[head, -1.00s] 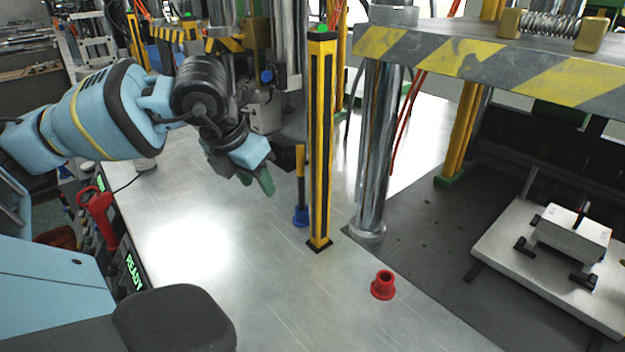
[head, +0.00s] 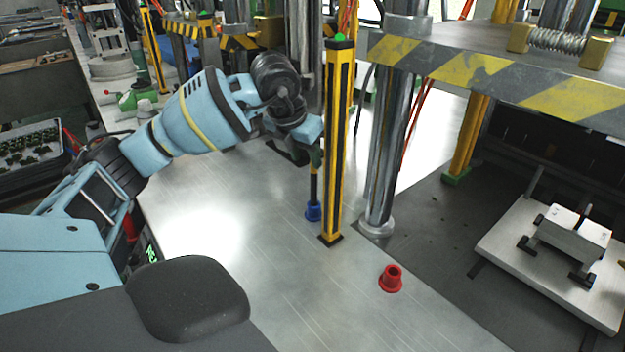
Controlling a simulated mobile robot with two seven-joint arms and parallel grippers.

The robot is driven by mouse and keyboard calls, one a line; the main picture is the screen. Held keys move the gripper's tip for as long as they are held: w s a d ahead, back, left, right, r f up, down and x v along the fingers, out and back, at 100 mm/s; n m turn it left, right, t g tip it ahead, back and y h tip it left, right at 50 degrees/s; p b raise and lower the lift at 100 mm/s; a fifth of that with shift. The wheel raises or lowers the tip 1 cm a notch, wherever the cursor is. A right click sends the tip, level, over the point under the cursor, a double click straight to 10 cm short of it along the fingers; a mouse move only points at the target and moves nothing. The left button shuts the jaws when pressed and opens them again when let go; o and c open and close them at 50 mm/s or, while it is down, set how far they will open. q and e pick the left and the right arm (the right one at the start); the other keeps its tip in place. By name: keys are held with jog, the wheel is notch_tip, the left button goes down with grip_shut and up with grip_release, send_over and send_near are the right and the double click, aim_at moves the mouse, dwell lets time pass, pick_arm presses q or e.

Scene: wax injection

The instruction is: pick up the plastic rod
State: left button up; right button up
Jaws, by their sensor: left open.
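The plastic rod (head: 314,187) is dark and thin and stands upright in a blue base (head: 313,212) on the metal table, just left of the yellow and black post. My left gripper (head: 304,158) is open at the rod's upper end. One finger overlaps the top of the rod in the picture and hides it. I cannot tell whether the rod lies between the fingers or behind them. My right gripper is not in view.
The yellow and black post (head: 334,140) stands close to the rod's right. Behind it is a thick steel column (head: 388,150). A red flanged piece (head: 391,278) sits on the table (head: 260,270) in front. The table's near middle is clear.

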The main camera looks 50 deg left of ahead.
aim_at(313, 171)
pick_arm(q)
jog(key=shift+w, duration=0.35)
jog(key=x, duration=0.5)
jog(key=shift+w+a, duration=0.15)
jog(key=shift+w, duration=0.2)
grip_shut()
